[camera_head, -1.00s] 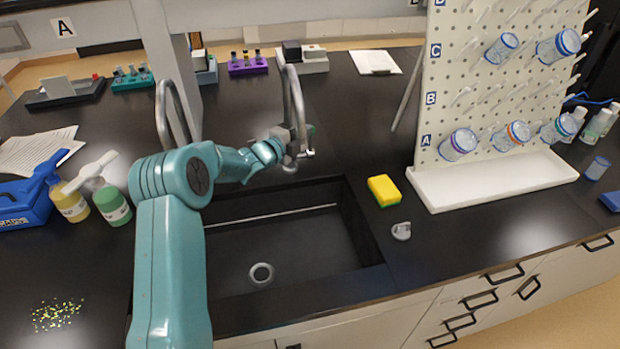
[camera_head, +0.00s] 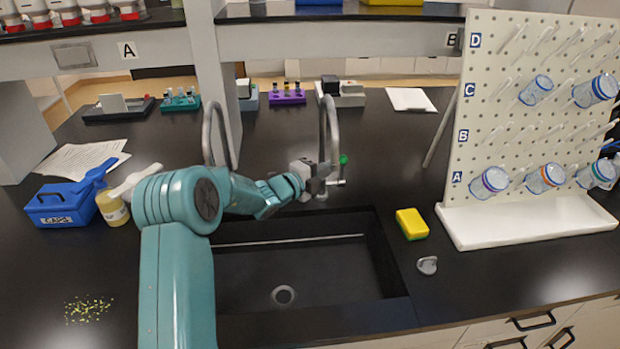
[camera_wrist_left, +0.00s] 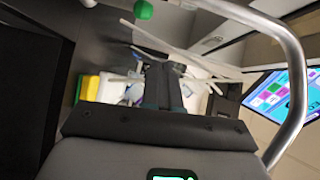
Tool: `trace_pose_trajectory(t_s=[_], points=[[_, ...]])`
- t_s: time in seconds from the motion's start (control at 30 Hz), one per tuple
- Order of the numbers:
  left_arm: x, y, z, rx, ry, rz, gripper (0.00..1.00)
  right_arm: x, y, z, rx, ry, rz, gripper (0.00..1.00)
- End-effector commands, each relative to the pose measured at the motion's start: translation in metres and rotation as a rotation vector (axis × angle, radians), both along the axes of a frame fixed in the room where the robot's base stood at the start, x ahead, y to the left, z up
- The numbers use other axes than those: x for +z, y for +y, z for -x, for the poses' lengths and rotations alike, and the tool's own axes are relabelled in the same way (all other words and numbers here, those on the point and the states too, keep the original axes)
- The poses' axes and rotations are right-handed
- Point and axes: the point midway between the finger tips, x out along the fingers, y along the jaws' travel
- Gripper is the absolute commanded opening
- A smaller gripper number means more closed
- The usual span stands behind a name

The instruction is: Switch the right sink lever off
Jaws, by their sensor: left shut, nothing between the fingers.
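The right sink tap (camera_head: 331,120) is a tall grey gooseneck behind the sink; its curved pipe (camera_wrist_left: 294,60) also shows in the left wrist view. A small green knob (camera_head: 343,160) and a short metal piece (camera_head: 337,183) show at its right side, low down; the lever's position is hard to tell. The green knob (camera_wrist_left: 143,10) is at the top of the left wrist view, apart from the fingers. My left gripper (camera_head: 327,177) is shut and empty beside the tap's base, partly hiding it. Its fingers (camera_wrist_left: 163,88) point at the tap area; contact cannot be told. My right gripper is out of view.
The left tap (camera_head: 213,135) stands behind my left arm. The black sink (camera_head: 300,270) is in front. A yellow sponge (camera_head: 411,223) and a grey item (camera_head: 427,265) lie right of it. A white pegboard rack (camera_head: 530,110) stands further right.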

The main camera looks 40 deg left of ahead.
Motion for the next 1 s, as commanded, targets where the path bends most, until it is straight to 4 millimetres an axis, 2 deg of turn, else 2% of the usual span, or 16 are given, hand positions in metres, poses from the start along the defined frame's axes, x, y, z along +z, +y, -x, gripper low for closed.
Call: trace_pose_trajectory(t_s=[0.2, 0.33, 1.0], points=[[0.005, 0.006, 0.037, 0.002, 0.000, -0.001, 0.00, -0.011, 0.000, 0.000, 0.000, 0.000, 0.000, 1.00], [0.008, 0.007, 0.050, 0.002, 0.001, 0.000, 0.00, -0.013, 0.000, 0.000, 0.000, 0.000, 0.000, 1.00], [0.010, 0.005, 0.056, 0.000, 0.001, 0.000, 0.00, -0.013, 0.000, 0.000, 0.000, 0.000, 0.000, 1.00]])
